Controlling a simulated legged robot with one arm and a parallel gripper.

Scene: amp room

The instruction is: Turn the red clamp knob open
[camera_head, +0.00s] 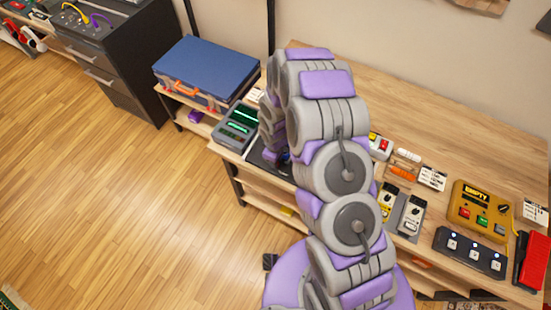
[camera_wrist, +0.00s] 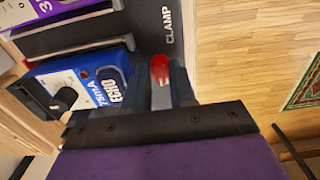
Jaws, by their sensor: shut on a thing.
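The red clamp knob (camera_wrist: 160,66) shows in the wrist view between the two dark fingers of my gripper (camera_wrist: 164,84), which is shut on it. Its lower part is hidden by the jaws. The dark plate (camera_wrist: 150,40) marked CLAMP lies just beyond it. A blue ECHO pedal (camera_wrist: 112,72) with a black knob sits left of the knob, close to my gripper. In the head view my arm hides the knob and my gripper; only part of a black base (camera_head: 262,158) shows beside the arm.
A grey device with green displays (camera_head: 238,124) and a blue case (camera_head: 207,68) stand left of my arm. Pedals (camera_head: 409,214), a yellow EMPTY box (camera_head: 478,208) and a black footswitch (camera_head: 468,250) lie to the right. The wooden floor (camera_head: 110,190) at left is clear.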

